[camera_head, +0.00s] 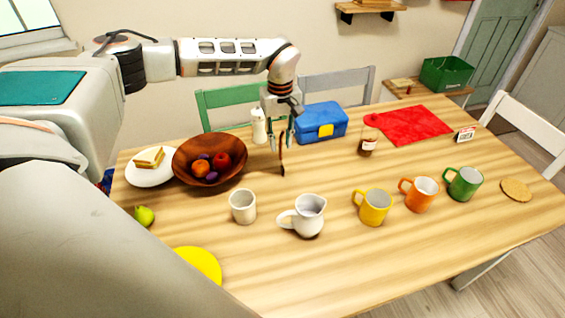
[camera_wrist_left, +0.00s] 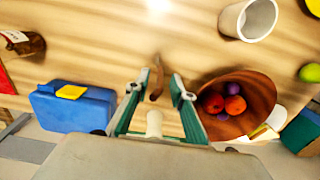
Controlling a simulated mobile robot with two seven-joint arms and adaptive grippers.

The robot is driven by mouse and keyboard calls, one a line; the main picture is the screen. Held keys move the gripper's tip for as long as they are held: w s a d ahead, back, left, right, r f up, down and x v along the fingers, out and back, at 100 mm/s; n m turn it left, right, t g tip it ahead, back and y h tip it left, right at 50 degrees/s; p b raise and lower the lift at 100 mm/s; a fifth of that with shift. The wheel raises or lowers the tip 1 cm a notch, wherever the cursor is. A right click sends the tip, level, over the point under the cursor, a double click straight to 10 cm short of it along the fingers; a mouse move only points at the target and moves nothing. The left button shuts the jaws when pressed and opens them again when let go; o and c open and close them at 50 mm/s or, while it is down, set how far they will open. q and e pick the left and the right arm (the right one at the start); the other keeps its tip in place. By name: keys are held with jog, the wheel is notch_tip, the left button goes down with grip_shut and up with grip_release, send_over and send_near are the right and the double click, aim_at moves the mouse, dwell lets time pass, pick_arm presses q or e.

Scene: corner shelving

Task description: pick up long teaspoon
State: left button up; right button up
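A thin dark reddish-brown utensil, apparently the long teaspoon (camera_head: 283,167), shows just below my left gripper (camera_head: 281,132) in the head view. In the left wrist view the teaspoon (camera_wrist_left: 156,82) appears as a short brown strip in the gap between the fingertips of my left gripper (camera_wrist_left: 159,88). The two fingers are spread, with clear space on both sides of the teaspoon. The gripper points down over the back middle of the table. I cannot tell how far the fingertips are above the tabletop. My right gripper is not in view.
A white bottle (camera_head: 259,126) and a blue lunch box (camera_head: 321,123) flank the gripper. A wooden fruit bowl (camera_head: 184,169) is to the left. A white cup (camera_head: 243,206), a white pitcher (camera_head: 308,216) and colored mugs stand in front. A brown bottle (camera_head: 367,144) is to the right.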

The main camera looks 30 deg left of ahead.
pick_arm(q)
jog(key=shift+f, duration=0.95)
grip_shut()
